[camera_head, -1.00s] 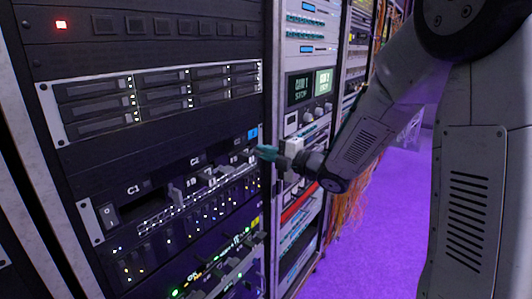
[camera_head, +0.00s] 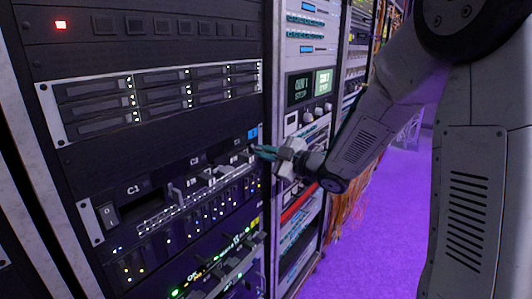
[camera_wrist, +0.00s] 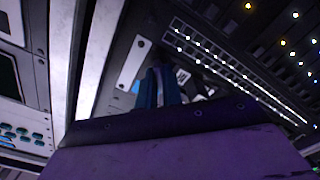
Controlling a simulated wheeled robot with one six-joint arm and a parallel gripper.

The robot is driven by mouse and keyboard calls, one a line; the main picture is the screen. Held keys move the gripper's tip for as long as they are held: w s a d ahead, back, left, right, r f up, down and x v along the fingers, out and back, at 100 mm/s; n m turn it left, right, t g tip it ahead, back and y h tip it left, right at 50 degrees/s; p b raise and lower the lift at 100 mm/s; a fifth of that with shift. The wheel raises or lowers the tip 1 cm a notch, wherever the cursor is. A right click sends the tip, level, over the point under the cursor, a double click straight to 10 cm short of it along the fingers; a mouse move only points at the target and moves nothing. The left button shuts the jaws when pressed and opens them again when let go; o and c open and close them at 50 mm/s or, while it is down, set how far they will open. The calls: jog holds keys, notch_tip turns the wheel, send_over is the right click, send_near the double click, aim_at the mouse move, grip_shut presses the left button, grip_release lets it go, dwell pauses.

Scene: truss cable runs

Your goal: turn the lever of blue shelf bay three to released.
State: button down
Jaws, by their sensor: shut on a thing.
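The shelf panel (camera_head: 150,176) is a dark rack unit with a blue tag (camera_head: 252,133) at its right end. A row of small grey levers (camera_head: 175,194) runs along it. My gripper (camera_head: 261,151) is at the right end of this row, just below the blue tag, with its teal fingers shut on the lever there. The fingers mostly hide that lever, and its exact angle cannot be read. In the wrist view my blue fingers (camera_wrist: 161,88) are close together against the dark panel, with a pale grey piece beside them.
A black rocker switch (camera_head: 110,213) is at the panel's left end. Drive bays (camera_head: 150,95) are above, and lit modules (camera_head: 190,222) are below. A neighbouring rack with green displays (camera_head: 312,86) stands close on the right. The purple floor (camera_head: 385,225) is open.

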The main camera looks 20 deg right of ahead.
jog(key=shift+r+m, duration=0.1)
jog(key=shift+m, duration=4.1)
jog(key=c, duration=1.6)
grip_release()
jog(key=shift+o, duration=0.2)
jog(key=v, duration=0.8)
jog(key=shift+w, duration=0.15)
